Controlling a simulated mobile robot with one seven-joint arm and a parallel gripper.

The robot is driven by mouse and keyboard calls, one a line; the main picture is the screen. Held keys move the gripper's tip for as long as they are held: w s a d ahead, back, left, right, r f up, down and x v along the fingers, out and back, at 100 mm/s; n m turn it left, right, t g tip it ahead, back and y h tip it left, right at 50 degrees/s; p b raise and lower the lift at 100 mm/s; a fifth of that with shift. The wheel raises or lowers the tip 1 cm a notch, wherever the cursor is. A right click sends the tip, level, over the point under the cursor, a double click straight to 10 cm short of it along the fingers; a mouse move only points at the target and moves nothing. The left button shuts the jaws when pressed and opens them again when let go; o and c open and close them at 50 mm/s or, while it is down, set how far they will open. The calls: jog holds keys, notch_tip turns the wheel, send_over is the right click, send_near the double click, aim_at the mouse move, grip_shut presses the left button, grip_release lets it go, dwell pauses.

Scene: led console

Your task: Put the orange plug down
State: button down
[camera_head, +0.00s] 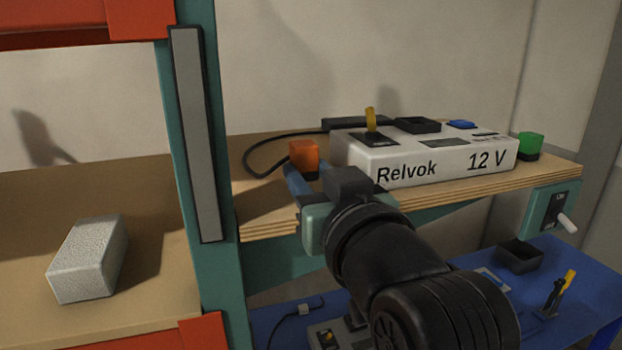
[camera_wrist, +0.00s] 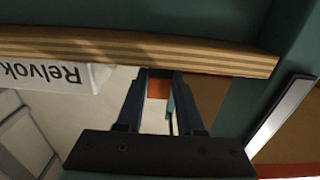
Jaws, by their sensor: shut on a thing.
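The orange plug (camera_head: 304,154) is at the left end of the plywood shelf (camera_head: 262,215), left of the white Relvok 12 V box (camera_head: 432,160). A black cable (camera_head: 250,152) loops from behind the box towards the plug. My gripper (camera_head: 308,172) reaches in from the front and is shut on the plug between its blue fingers. In the wrist view, a small orange part of the plug (camera_wrist: 158,88) shows between the fingers. I cannot tell whether the plug touches the shelf.
A teal post (camera_head: 215,265) stands close left of the plug. Left of it, a grey block (camera_head: 88,258) lies on another shelf. A blue table (camera_head: 590,272) with an open black box (camera_head: 519,256) is below.

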jog(key=shift+f, duration=0.65)
jog(key=shift+f, duration=0.25)
jog(key=c, duration=0.5)
grip_release()
jog(key=shift+c, duration=0.2)
jog(key=shift+r, duration=0.1)
